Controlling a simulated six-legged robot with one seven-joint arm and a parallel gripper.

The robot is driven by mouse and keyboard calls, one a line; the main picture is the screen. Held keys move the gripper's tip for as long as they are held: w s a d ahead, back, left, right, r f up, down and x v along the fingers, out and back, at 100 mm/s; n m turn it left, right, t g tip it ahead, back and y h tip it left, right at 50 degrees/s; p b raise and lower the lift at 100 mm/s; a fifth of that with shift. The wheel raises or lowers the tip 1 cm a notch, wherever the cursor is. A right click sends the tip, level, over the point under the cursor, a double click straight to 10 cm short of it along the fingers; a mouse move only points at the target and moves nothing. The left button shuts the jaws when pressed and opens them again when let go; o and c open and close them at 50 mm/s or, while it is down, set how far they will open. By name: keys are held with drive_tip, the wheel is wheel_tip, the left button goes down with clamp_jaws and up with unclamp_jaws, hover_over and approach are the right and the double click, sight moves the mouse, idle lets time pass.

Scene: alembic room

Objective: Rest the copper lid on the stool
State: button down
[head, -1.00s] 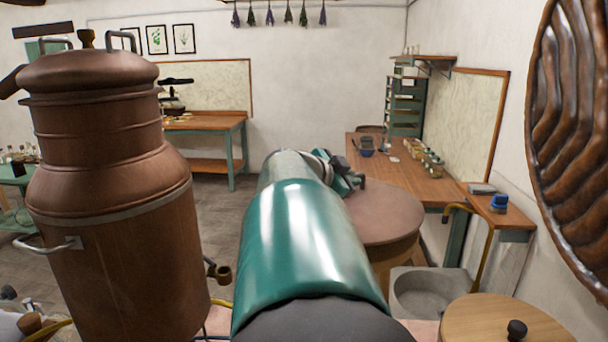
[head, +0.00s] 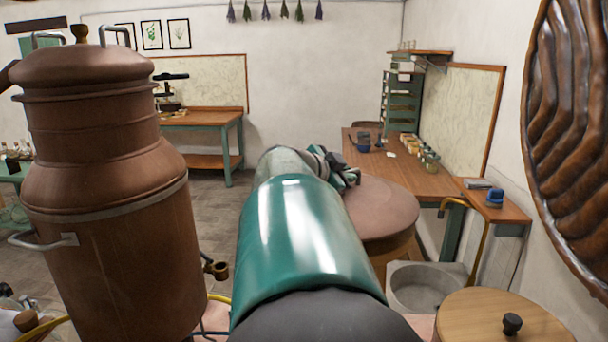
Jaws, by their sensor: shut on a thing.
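A wide, round, dull brown disc, which looks like the copper lid (head: 380,208), lies roughly level beyond my forearm. Wooden parts that look like the stool (head: 398,256) show under its right side. I cannot tell whether the lid touches the stool or hangs just above it. My gripper (head: 347,178) is at the far left edge of the lid and appears shut on it. The fingertips are small, and the grip itself is partly hidden. My teal forearm covers the lid's near left side and much of the stool.
A large copper still (head: 110,220) stands close on the left. A stone basin (head: 425,290) and a round wooden top with a black knob (head: 500,325) are at lower right. A wooden workbench (head: 405,168) with jars runs behind. A carved brown disc (head: 570,130) hangs at far right.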

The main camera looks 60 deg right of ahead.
drive_tip(key=shift+f, duration=0.1)
drive_tip(key=shift+f, duration=0.6)
drive_tip(key=shift+f, duration=0.25)
idle(0.8)
drive_tip(key=c, duration=1.4)
unclamp_jaws()
drive_tip(key=shift+f, duration=0.1)
drive_tip(key=v, duration=1.4)
drive_tip(key=shift+w, duration=0.1)
